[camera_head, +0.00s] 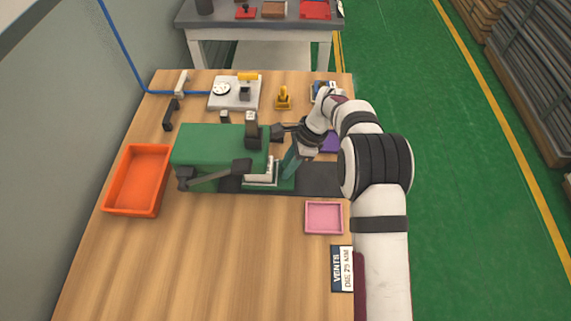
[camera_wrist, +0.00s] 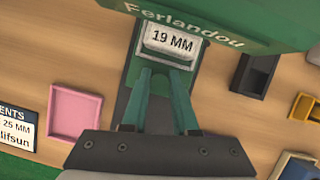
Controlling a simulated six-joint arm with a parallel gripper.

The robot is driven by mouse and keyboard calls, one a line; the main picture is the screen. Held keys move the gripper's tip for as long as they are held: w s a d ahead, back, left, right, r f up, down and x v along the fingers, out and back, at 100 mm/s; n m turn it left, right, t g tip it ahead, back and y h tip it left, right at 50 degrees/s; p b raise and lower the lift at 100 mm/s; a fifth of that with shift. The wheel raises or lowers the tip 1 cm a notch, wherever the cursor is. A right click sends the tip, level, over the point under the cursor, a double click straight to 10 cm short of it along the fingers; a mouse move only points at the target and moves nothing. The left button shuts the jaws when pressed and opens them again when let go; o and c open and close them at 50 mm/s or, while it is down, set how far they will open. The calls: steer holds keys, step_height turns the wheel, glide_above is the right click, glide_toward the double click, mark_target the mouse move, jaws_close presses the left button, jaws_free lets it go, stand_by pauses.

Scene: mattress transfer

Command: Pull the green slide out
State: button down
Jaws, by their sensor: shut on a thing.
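A green machine (camera_head: 205,148) lettered "Ferlandou" (camera_wrist: 190,28) stands on the wooden table. Its green slide (camera_head: 286,184) shows at the machine's right side, low by the dark strip. In the wrist view the slide (camera_wrist: 134,70) lies below the machine's edge and carries a pale block (camera_wrist: 172,42) marked "19 MM". My gripper (camera_head: 287,174) reaches down to the slide from the right. In the wrist view its two teal fingers (camera_wrist: 162,75) converge at the slide's near end and are shut on it. The exact contact is partly hidden by the fingers.
A pink tray (camera_head: 324,217) and a "VENTS" card (camera_head: 342,269) lie near the table's right edge. An orange bin (camera_head: 138,180) stands left of the machine. The table front (camera_head: 200,265) is clear. A yellow stand (camera_head: 283,97) is behind.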

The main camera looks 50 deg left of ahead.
steer(key=w+d, duration=0.9)
steer(key=shift+w+d, duration=0.35)
steer(key=c, duration=0.7)
jaws_free()
steer(key=shift+r, duration=0.1)
steer(key=v, duration=1.5)
steer(key=shift+w+r, duration=0.15)
steer(key=shift+r, duration=0.1)
steer(key=shift+d, duration=0.1)
